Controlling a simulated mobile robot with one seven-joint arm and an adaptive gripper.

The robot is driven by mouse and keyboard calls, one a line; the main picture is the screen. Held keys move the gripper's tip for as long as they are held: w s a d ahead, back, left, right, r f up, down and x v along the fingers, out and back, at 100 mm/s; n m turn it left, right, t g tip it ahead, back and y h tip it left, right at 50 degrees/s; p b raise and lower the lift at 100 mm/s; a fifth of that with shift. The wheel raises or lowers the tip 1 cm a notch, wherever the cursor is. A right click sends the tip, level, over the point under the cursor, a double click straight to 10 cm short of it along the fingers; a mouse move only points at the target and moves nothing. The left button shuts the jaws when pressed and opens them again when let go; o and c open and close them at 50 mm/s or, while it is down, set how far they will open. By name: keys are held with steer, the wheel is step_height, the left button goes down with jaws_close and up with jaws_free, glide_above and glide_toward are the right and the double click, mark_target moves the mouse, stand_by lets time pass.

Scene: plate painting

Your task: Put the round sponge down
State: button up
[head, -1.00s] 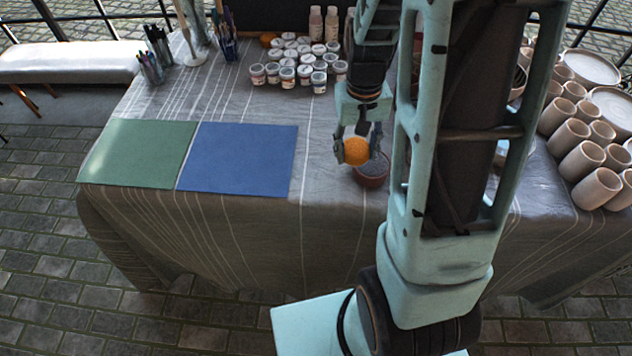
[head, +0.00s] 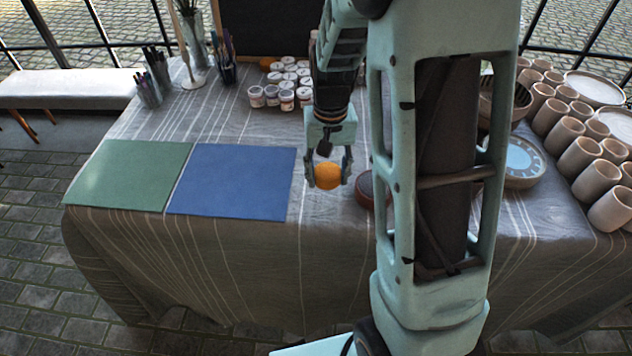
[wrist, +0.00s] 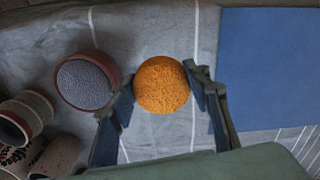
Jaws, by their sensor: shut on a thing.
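The round orange sponge (head: 328,176) is held between the fingers of my gripper (head: 328,170), above the cloth-covered table (head: 250,115). It also shows in the wrist view (wrist: 162,85), with a finger of my gripper (wrist: 165,95) on each side. In the head view it is to the right of the blue mat (head: 235,182) and to the left of a small reddish-brown bowl (head: 364,190), partly hidden by my arm. In the wrist view the bowl (wrist: 86,82) holds a grey speckled filling. I cannot tell how high the sponge is above the cloth.
A green mat (head: 130,175) lies left of the blue one. White paint jars (head: 287,96) stand at the back. Clay cups (head: 580,155) and a blue-and-white plate (head: 522,160) are at the right. Bare cloth lies between the blue mat and the bowl.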

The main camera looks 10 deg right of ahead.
mark_target(318, 195)
steer(key=f, duration=0.1)
steer(key=w+a, duration=0.1)
steer(key=f, duration=0.1)
steer(key=shift+w+a+f, duration=0.25)
steer(key=shift+f, duration=0.05)
steer(key=shift+w+a+f+b, duration=0.1)
steer(key=shift+f+b, duration=0.1)
steer(key=shift+f, duration=0.7)
steer(key=shift+w+a+f+b, duration=0.1)
steer(key=shift+f+b, duration=0.05)
steer(key=shift+f, duration=0.75)
steer(key=shift+f, duration=0.1)
steer(key=o, duration=1.3)
steer(key=shift+o, duration=0.2)
step_height(318, 195, up, 12)
steer(key=shift+r+p, duration=0.15)
steer(key=shift+p, duration=0.7)
steer(key=shift+r, duration=0.1)
